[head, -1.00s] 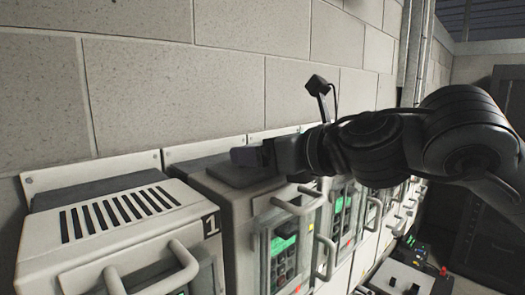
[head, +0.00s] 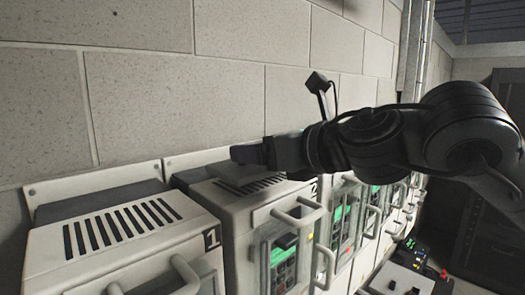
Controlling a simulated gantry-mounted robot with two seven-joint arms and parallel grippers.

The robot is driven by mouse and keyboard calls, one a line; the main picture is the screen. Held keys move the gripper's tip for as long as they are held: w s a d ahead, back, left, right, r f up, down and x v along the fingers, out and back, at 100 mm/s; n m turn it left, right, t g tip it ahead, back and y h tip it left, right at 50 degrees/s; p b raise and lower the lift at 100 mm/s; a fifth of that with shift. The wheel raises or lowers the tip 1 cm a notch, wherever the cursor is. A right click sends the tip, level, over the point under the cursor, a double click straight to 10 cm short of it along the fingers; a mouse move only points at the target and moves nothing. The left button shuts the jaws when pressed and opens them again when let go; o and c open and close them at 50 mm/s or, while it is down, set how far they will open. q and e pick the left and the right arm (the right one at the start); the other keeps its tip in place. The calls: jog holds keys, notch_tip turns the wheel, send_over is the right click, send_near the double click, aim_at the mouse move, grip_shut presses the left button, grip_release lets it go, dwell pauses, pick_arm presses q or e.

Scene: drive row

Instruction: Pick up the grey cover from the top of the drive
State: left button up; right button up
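Drive 2 (head: 243,213) is a pale cabinet with a slotted top (head: 262,184), and its slots now show below my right gripper. A flat dark grey surface (head: 203,173) lies at the back of its top; I cannot tell whether this is the grey cover or a fixed strip like the one on drive 1. My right gripper (head: 246,155) reaches in from the right, low over the top of drive 2. Its fingers are dark and seen from the side, so whether they hold the cover is hidden. My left gripper is out of view.
Drive 1 (head: 120,255) stands at the front left, with a slotted top and a front handle. More drives with protruding handles (head: 325,265) run in a row to the right. A block wall (head: 180,100) stands close behind the row.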

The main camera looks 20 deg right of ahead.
jog(key=shift+r, duration=0.1)
dwell(0.3)
jog(key=shift+b+v, duration=0.5)
jog(key=shift+v, duration=0.4)
jog(key=f+b+v, duration=0.2)
jog(key=b+v, duration=0.2)
jog(key=v, duration=1)
jog(key=shift+s+f, duration=0.3)
jog(key=shift+f, duration=0.2)
jog(key=shift+s+d, duration=0.1)
